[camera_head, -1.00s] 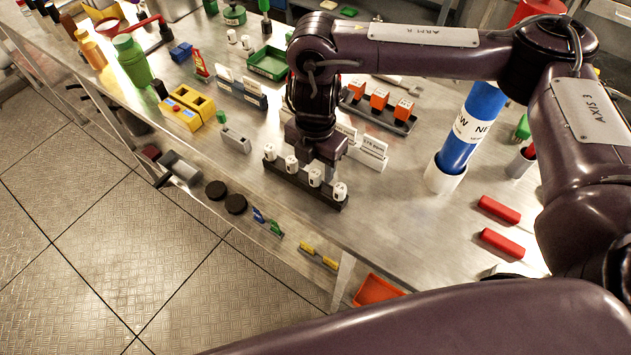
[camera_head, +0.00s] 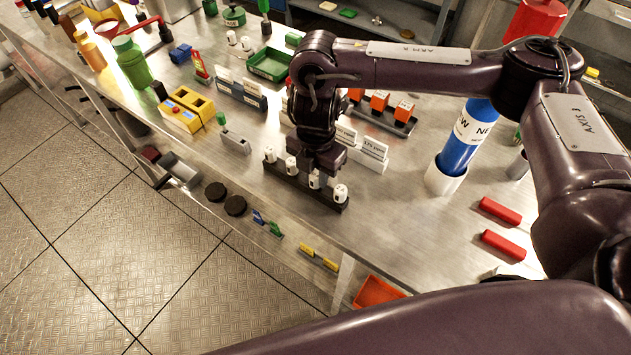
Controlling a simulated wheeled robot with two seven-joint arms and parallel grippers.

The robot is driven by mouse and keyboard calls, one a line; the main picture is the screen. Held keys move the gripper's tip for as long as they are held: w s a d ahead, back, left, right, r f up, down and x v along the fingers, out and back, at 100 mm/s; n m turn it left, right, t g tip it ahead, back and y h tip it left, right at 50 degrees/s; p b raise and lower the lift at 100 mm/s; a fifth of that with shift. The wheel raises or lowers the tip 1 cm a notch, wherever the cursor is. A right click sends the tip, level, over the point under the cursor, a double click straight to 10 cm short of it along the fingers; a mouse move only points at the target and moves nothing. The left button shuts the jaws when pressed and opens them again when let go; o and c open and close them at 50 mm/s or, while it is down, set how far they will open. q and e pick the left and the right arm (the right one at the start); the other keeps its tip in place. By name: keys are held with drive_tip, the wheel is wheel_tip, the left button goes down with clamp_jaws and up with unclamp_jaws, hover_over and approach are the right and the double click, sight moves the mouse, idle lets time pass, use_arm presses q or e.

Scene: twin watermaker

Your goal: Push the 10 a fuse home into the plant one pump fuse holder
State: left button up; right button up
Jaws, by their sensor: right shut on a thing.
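My right gripper (camera_head: 316,172) points down over a dark strip (camera_head: 327,203) near the front edge of the steel bench. The strip carries a row of several white cylinders with dark marks, among them one at the right end (camera_head: 340,193) and one at the left end (camera_head: 270,154). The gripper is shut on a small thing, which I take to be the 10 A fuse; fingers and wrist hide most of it. I cannot read any rating or holder label, nor tell how deep the fuse sits. My left gripper is not in view.
Label cards (camera_head: 371,153) stand close behind the strip. A tray with orange blocks (camera_head: 379,101), a blue cartridge in a white cup (camera_head: 446,181) and red cylinders (camera_head: 501,211) lie to the right. A grey block (camera_head: 236,143) and yellow box (camera_head: 187,108) stand left.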

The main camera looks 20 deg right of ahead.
sight(316, 174)
wheel_tip(316, 174, up, 20)
drive_tip(key=p, duration=0.1)
idle(0.5)
drive_tip(key=o, duration=0.3)
clamp_jaws()
